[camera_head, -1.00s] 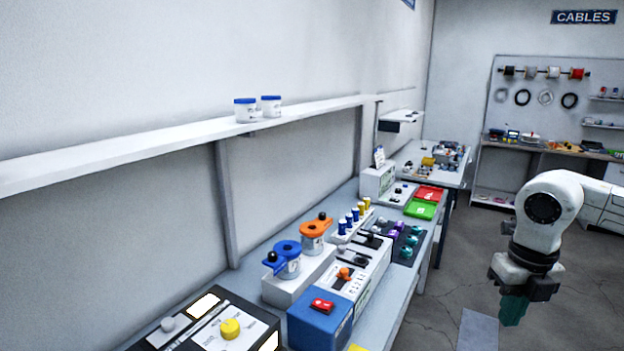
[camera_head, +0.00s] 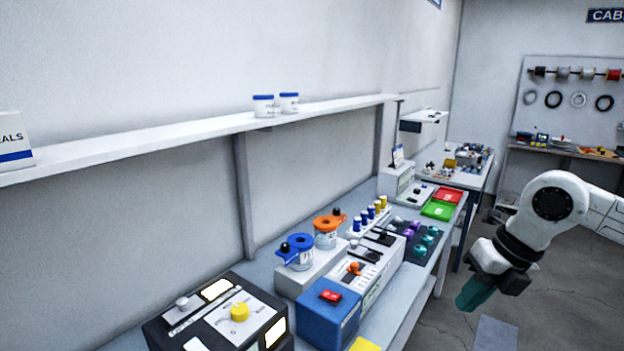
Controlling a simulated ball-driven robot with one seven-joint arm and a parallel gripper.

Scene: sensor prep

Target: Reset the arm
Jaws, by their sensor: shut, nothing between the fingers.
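My gripper (camera_head: 474,293) is at the lower right of the head view, at the end of my white arm. Its teal fingers are together with nothing visible between them. It points down and to the left, over the floor beside the bench's right edge, apart from everything on the bench. My white arm comes in from the right edge of the picture and bends above the gripper.
The long bench (camera_head: 392,318) carries a blue box (camera_head: 327,318), a dark panel with a yellow knob (camera_head: 240,312), blue-lidded and orange-lidded jars, a red tray (camera_head: 447,194) and a green tray (camera_head: 437,210). A shelf (camera_head: 200,130) runs above. Floor right of the bench is open.

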